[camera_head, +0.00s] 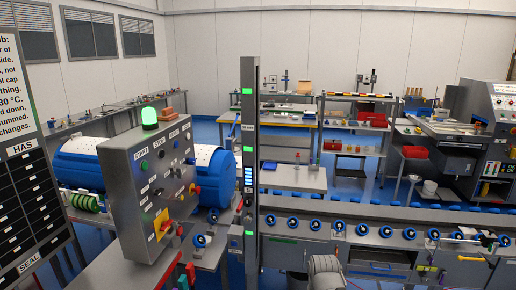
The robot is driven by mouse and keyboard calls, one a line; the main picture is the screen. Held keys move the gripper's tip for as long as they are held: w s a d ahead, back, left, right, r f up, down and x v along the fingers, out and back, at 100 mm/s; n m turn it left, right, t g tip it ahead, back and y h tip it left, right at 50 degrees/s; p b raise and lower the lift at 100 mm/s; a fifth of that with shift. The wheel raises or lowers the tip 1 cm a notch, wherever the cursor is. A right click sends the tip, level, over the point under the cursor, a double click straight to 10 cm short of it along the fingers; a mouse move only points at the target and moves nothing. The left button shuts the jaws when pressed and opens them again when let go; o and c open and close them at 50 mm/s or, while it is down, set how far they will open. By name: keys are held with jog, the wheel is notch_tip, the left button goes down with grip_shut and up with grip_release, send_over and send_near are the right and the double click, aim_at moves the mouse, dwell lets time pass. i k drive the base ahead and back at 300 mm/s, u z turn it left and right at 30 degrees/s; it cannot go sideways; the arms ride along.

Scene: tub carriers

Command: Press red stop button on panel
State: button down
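The grey control panel (133,203) stands at the left with its sloped face turned right. A green button (144,165) sits under the START label. Under the STOP label (173,134) is a small button whose colour I cannot make out clearly. A red mushroom-shaped button (194,188) sticks out at the panel's right edge. Lower down, a red rotary handle (165,225) sits on a yellow plate. A green lamp (149,117) glows on top. My gripper does not show; a grey rounded part at the bottom middle may be my arm.
A grey post (249,150) with green lights stands just right of the panel. Behind the panel lies a blue and white drum (82,162). A conveyor with blue rollers (340,226) runs across the right. A black label rack (30,200) stands at far left.

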aim_at(198, 190)
jog(key=i, duration=0.8)
jog(key=u, duration=0.6)
jog(key=i, duration=0.8)
jog(key=u, duration=0.65)
